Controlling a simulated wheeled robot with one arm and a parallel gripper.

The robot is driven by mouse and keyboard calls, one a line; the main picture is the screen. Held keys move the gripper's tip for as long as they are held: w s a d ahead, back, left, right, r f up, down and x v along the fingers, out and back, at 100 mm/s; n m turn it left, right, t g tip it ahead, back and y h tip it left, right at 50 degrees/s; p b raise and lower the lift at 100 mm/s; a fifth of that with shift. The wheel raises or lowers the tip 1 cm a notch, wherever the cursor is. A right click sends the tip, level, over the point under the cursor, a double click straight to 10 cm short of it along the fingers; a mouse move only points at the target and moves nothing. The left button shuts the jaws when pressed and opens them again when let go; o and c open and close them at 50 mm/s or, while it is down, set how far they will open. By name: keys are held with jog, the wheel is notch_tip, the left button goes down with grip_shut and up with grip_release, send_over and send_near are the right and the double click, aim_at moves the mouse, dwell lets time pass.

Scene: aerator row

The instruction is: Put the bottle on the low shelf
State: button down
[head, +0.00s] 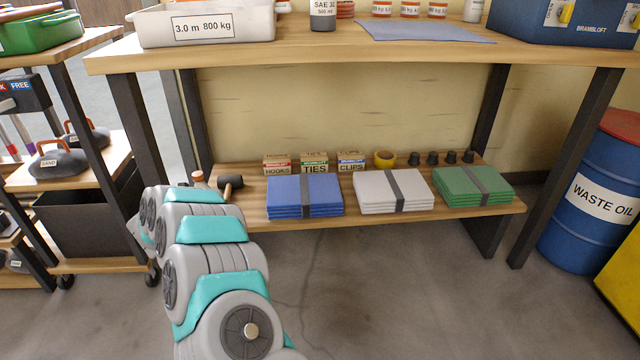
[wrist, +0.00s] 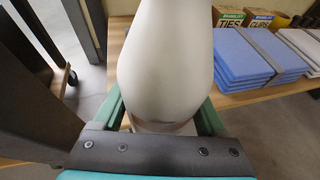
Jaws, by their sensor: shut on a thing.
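A pale, rounded bottle (wrist: 165,60) fills the middle of the wrist view, between the green fingers of my gripper (wrist: 163,115). My gripper is shut on it. In the head view my arm hides the gripper and most of what it holds; a small tan top shows just above the arm, and I cannot tell if it is the bottle's. The low shelf (head: 252,213) is a wooden board under the workbench. My gripper is at the shelf's left end; whether the bottle touches the board is hidden.
On the shelf are a black-headed mallet (head: 231,182), blue (head: 303,196), white (head: 378,192) and green (head: 470,188) folded stacks, small boxes (head: 314,163), yellow tape (head: 385,159) and several black caps. A dark bench leg (head: 137,130) stands left. A blue drum (head: 595,205) is right.

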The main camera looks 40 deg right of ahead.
jog(key=w+d+f, duration=0.1)
jog(key=d, duration=0.4)
jog(key=w+d+f+p, duration=0.1)
jog(key=w+d+f, duration=0.1)
jog(key=d, duration=0.3)
jog(key=w+d+f+p, duration=0.1)
jog(key=d+f, duration=0.1)
jog(key=d, duration=0.3)
jog(key=shift+w+d, duration=0.1)
jog(key=shift+w, duration=0.2)
jog(key=shift+r, duration=0.1)
jog(key=shift+f, duration=0.2)
grip_release()
jog(key=shift+r, duration=0.1)
